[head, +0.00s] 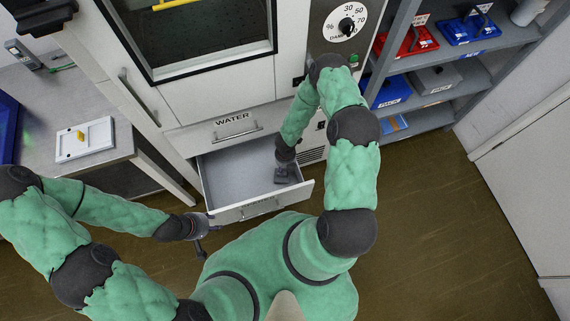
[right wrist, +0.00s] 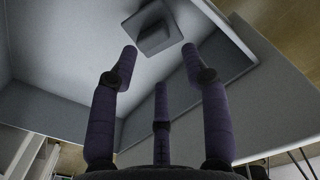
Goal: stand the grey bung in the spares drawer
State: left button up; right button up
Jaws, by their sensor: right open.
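The open drawer (head: 228,172) sits below the front marked WATER. A grey bung (right wrist: 155,28), a blocky piece with a squarish face, is in the drawer in the right wrist view, just beyond my fingertips. I cannot tell for sure whether it is upright. My right gripper (right wrist: 160,65) is open, its fingers spread and apart from the bung. In the head view my right gripper (head: 283,172) reaches down into the drawer's right part and partly hides what is there. My left gripper (head: 205,230) is outside the drawer, by its front left corner, with fingers spread and empty.
A counter at left holds a white board (head: 85,139) with a yellow piece. Shelves at right carry a red bin (head: 405,40), a blue bin (head: 468,30) and others. A dial (head: 346,24) is above. The brown floor (head: 450,220) at right is clear.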

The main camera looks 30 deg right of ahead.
jog(key=shift+r+p, duration=0.35)
jog(key=shift+r, duration=1.4)
